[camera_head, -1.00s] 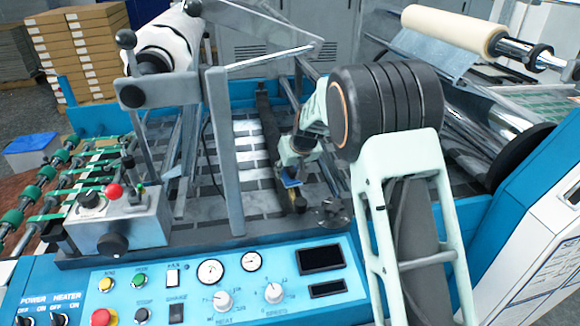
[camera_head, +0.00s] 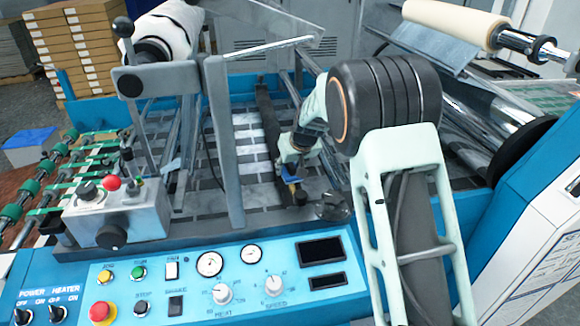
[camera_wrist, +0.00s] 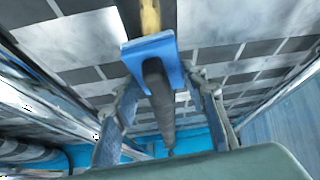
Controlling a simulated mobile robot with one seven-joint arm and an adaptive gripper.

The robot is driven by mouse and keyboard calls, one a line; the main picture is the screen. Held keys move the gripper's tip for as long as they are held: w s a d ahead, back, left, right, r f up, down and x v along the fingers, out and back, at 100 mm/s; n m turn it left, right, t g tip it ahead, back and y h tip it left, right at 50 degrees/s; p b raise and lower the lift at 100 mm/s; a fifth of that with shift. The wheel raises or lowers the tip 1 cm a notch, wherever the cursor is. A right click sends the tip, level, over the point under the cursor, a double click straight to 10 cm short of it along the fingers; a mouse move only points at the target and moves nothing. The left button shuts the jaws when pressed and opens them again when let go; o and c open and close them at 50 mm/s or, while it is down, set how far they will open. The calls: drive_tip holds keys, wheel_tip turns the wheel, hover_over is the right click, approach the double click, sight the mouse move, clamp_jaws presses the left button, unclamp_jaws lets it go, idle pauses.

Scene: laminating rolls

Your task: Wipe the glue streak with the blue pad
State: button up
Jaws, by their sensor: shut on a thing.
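The blue pad (camera_wrist: 146,50) is between the two fingers of my gripper (camera_wrist: 158,100) in the wrist view, and the gripper is shut on it. A yellow-amber glue streak (camera_wrist: 150,16) lies along a dark bar, just beyond the pad's upper edge. The pad lies across the bar's line; I cannot tell whether it touches. A dark rod (camera_wrist: 160,95) shows below the pad, between the fingers.
The dark bar (camera_head: 266,110) runs across the tiled bed beside my gripper. A grey upright (camera_head: 224,150) stands to the left, near a control box (camera_head: 115,208). The blue control panel (camera_head: 190,285) is in front. A large film roll (camera_head: 455,22) is at the back right.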

sight(292, 176)
drive_tip(key=shift+f+b, duration=0.7)
drive_tip(key=shift+f, duration=0.2)
